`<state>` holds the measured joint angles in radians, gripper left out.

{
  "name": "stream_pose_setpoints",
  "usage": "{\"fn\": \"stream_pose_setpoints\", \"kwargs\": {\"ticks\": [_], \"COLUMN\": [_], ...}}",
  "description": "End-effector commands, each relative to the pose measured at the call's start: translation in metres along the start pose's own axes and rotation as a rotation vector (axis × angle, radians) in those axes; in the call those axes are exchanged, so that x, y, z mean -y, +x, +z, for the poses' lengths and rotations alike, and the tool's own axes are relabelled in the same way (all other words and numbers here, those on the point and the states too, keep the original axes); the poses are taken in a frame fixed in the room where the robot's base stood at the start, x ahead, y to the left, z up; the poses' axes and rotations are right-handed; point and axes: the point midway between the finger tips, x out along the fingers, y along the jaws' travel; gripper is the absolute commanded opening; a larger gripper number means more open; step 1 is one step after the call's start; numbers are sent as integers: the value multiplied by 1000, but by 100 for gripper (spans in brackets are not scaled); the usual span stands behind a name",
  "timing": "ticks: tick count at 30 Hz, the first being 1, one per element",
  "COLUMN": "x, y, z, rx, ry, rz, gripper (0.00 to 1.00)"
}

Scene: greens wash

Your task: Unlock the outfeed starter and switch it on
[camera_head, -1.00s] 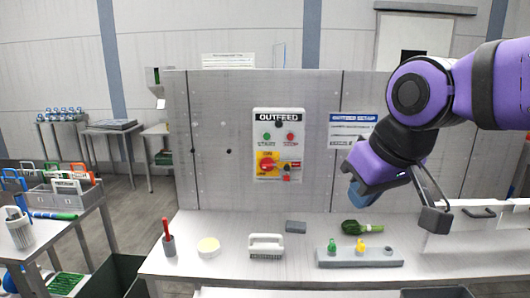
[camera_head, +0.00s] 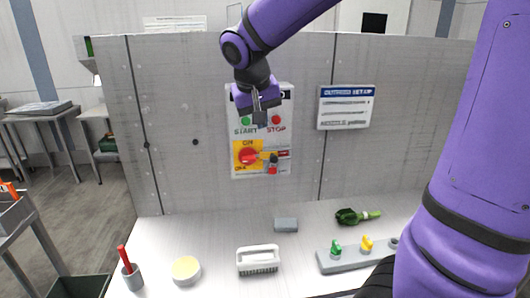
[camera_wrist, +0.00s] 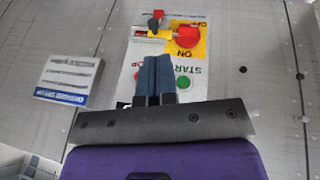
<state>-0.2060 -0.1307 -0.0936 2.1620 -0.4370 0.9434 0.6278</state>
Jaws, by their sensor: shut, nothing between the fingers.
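The OUTFEED starter panel (camera_head: 286,105) is fixed to the grey upright wall. It has a green START button (camera_head: 246,120), a red STOP button (camera_head: 276,119) and a red rotary switch (camera_head: 249,156) on a yellow plate. A small red and dark piece, which looks like a padlock (camera_head: 272,168), hangs right of the switch; whether it is locked is too small to tell. My gripper (camera_head: 260,118) is shut and empty, in front of the panel's upper part, hiding some of the title. The wrist view shows the switch (camera_wrist: 187,37) and padlock (camera_wrist: 154,22) beyond the closed fingers (camera_wrist: 155,75).
On the bench stand a grey rack (camera_head: 345,265) with a green key-like piece (camera_head: 335,247) and a yellow one (camera_head: 366,243), a white brush (camera_head: 258,258), a round pad (camera_head: 186,270), a grey block (camera_head: 286,225) and leafy greens (camera_head: 350,216). A sign (camera_head: 346,107) hangs right of the panel.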

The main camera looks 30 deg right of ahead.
Motion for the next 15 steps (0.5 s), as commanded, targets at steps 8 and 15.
{"fn": "stream_pose_setpoints", "kwargs": {"ticks": [8, 15], "x": [35, 42], "y": [39, 53], "z": [-51, -61], "rx": [-13, -22], "ry": [43, 56], "rz": [120, 147], "gripper": [0, 0]}}
